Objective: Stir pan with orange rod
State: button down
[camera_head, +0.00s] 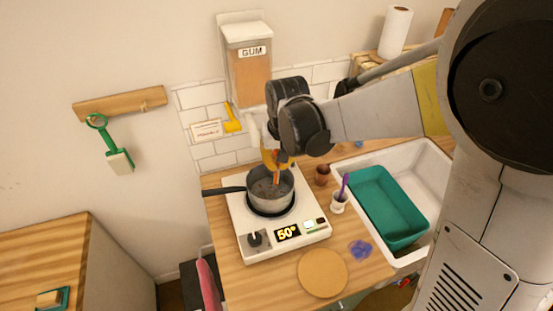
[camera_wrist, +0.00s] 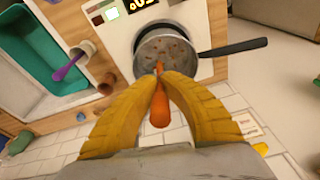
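A grey pan (camera_head: 271,189) with a dark handle sits on the white hot plate (camera_head: 246,242), whose display reads 50°. Dark bits show inside the pan in the wrist view (camera_wrist: 168,47). My gripper (camera_head: 277,164) is above the pan, pointing down. In the wrist view, its yellow fingers (camera_wrist: 159,82) are closed around the orange rod (camera_wrist: 160,106). The rod's far end reaches toward the pan's inside; I cannot tell whether it touches the contents. In the head view, a short part of the orange rod (camera_head: 276,178) shows below the fingers.
Right of the hot plate stand a white cup (camera_head: 339,204) with a purple tool and a small brown pot (camera_head: 322,175). A white sink (camera_head: 435,165) holds a teal tub (camera_head: 385,208). A round wooden board (camera_head: 322,273) lies in front. A gum dispenser (camera_head: 248,75) hangs behind.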

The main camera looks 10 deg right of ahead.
aim_at(275, 180)
jog(key=shift+b+x, duration=3.4)
jog(key=shift+x, duration=0.9)
jog(key=shift+s+f, duration=0.1)
jog(key=shift+f, duration=0.05)
